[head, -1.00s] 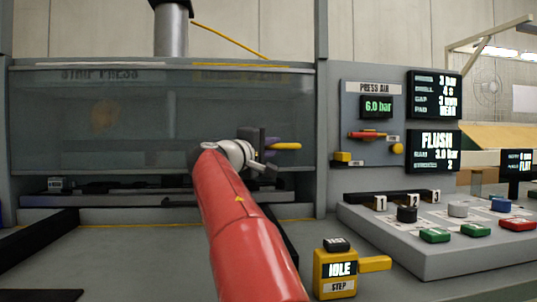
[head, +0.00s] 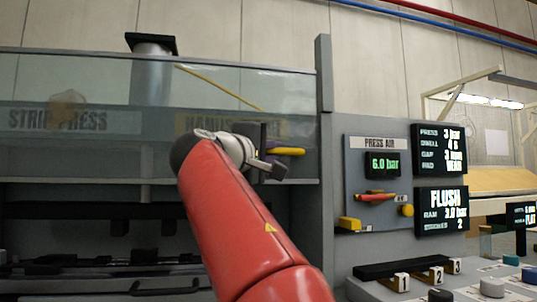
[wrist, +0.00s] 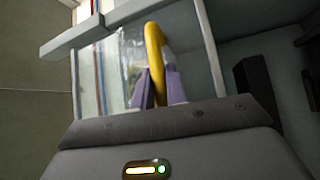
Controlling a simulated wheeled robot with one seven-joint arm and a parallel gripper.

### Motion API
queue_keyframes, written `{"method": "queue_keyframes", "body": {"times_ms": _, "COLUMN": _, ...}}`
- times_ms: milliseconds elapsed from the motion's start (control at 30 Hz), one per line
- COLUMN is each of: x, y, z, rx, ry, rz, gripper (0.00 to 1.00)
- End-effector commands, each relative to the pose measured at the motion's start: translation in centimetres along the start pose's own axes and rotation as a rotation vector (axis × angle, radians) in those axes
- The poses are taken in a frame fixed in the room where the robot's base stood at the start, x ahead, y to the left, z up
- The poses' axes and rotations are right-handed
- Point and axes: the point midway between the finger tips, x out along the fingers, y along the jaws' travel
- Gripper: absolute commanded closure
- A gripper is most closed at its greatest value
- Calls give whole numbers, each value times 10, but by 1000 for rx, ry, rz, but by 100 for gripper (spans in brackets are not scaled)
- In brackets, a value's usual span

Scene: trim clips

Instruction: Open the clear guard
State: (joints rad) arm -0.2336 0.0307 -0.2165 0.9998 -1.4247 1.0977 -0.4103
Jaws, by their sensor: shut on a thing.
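The clear guard (head: 225,95) is a wide see-through panel on the front of the strip press. In the head view it is raised, with its lower edge above an open gap. Its yellow handle (head: 290,151) is near the guard's lower right, and it also shows as a yellow loop in the wrist view (wrist: 154,50). My gripper (head: 266,158) is at the handle. In the wrist view its purple fingers (wrist: 158,90) are shut on the handle, one on each side. My red arm hides part of the guard's lower edge.
Below the guard, dark press tooling (head: 110,258) shows in the open bay. A grey post (head: 325,150) stands right of the guard. Farther right are the press air panel (head: 376,185), a readout screen (head: 440,210) and a console with buttons (head: 440,285).

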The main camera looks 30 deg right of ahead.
Motion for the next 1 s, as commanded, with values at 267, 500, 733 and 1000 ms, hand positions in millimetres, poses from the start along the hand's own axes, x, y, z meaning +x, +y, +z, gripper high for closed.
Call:
{"method": "queue_keyframes", "body": {"times_ms": 267, "x": 0, "y": -1, "z": -1, "rx": 0, "ry": 1, "rz": -1, "gripper": 64}}
{"method": "queue_keyframes", "body": {"times_ms": 500, "x": -1, "y": -1, "z": 0, "rx": 0, "ry": 1, "rz": -1, "gripper": 64}}
{"method": "queue_keyframes", "body": {"times_ms": 733, "x": -29, "y": -3, "z": 0, "rx": 3, "ry": 5, "rz": -1, "gripper": 64}}
{"method": "queue_keyframes", "body": {"times_ms": 1000, "x": -70, "y": -2, "z": -1, "rx": 0, "ry": 3, "rz": -1, "gripper": 64}}
